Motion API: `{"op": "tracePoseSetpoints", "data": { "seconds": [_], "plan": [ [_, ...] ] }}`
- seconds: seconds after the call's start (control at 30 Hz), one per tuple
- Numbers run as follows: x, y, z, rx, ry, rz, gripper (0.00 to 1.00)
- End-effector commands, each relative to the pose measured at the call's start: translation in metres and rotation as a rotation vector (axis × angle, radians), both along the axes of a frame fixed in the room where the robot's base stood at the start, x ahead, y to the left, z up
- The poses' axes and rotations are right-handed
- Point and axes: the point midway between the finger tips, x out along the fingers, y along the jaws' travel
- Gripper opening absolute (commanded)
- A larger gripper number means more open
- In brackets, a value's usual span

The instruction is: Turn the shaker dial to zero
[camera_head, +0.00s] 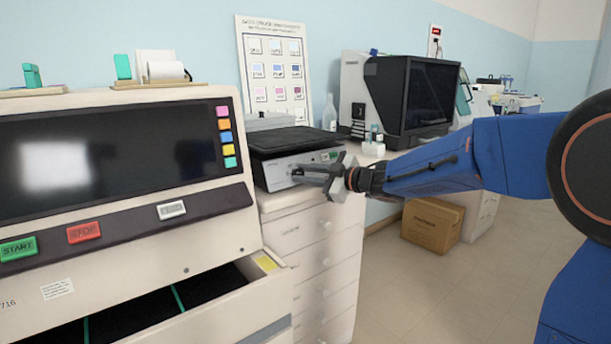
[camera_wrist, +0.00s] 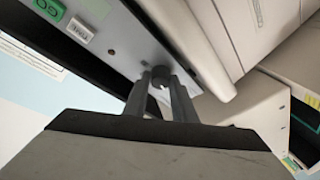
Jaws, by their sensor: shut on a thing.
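The shaker (camera_head: 275,172) is a grey box with a black ribbed top, standing on a white drawer cabinet. My gripper (camera_head: 302,174) reaches in from the right and is at its front panel. In the wrist view, the two fingers of my gripper (camera_wrist: 161,88) are closed around the small dark dial (camera_wrist: 160,73) on the panel. A green button (camera_wrist: 50,8) and a small light display (camera_wrist: 81,30) sit on the same panel. The dial's pointer and markings are too small to read. In the head view the dial is hidden by the gripper.
A large staining machine (camera_head: 120,235) with a dark screen and an open drawer (camera_head: 215,300) stands at left. A white bottle (camera_head: 330,113) and a dark-fronted machine (camera_head: 400,95) stand behind. A cardboard box (camera_head: 432,226) is on the floor; open floor lies at right.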

Motion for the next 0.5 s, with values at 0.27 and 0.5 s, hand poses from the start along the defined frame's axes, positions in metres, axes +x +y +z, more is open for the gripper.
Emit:
{"op": "tracePoseSetpoints", "data": {
  "seconds": [0.27, 0.5],
  "plan": [
    [-0.0009, 0.0007, -0.0010, -0.004, -0.001, 0.004, 0.02],
    [-0.0007, 0.0007, -0.0009, -0.004, -0.001, 0.004, 0.42]
  ]
}}
